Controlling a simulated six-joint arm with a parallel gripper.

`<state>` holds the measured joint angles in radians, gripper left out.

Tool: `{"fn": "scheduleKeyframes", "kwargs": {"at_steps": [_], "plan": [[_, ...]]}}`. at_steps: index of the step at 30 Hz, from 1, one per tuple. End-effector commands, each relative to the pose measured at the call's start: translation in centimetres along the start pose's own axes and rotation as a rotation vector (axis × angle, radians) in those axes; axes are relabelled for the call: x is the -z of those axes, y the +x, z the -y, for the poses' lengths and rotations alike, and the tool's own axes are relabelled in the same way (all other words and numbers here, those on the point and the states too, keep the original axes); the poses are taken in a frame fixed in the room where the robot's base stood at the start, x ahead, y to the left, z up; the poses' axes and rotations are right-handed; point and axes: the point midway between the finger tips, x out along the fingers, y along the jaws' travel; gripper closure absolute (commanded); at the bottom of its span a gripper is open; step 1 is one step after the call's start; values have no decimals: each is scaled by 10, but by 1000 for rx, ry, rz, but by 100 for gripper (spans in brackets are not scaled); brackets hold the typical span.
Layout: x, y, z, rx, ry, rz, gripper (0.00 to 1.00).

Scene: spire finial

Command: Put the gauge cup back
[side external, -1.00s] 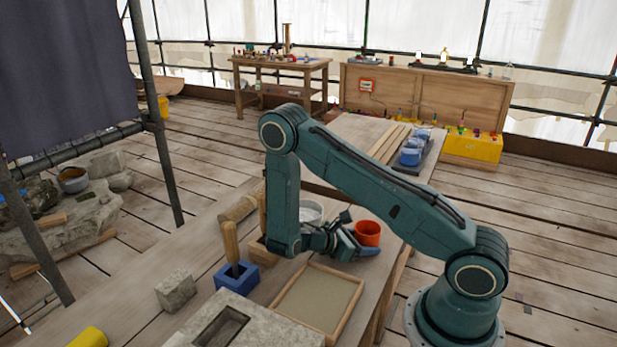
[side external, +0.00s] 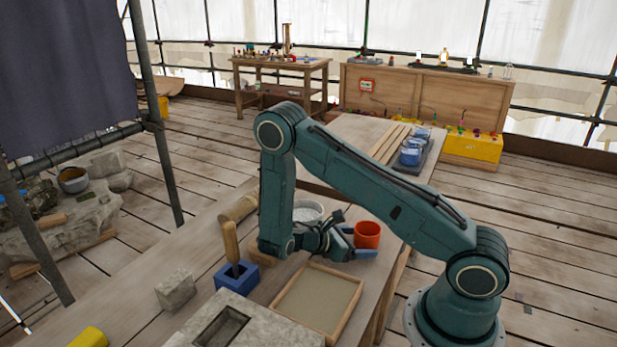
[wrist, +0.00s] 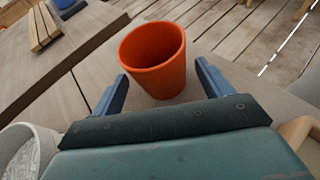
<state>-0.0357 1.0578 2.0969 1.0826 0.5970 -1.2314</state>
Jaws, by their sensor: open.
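The gauge cup seems to be the orange-red cup (side external: 367,235), upright on the workbench near its right edge. In the wrist view the cup (wrist: 153,62) stands just ahead of my gripper (wrist: 158,83), with one blue finger to each side of its lower part. My gripper (side external: 352,243) is open, low over the bench, and does not visibly grip the cup. The cup's inside looks empty in the wrist view.
A white bowl with pale contents (side external: 308,211) stands behind my gripper. A wooden-framed tray (side external: 318,300) lies in front. A blue block holding a wooden-handled tool (side external: 237,277) is at the left. Blue cups on a dark tray (side external: 412,155) stand at the bench's far end.

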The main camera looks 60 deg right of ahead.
Motion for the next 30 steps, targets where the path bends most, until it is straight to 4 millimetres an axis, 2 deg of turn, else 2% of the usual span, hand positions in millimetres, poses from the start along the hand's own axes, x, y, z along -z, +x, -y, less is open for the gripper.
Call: {"fn": "scheduleKeyframes", "kwargs": {"at_steps": [6,12,30], "plan": [[0,-30,0,-2,0,-2,22],[0,-49,0,-1,0,-2,22],[0,-54,0,0,0,-1,22]]}}
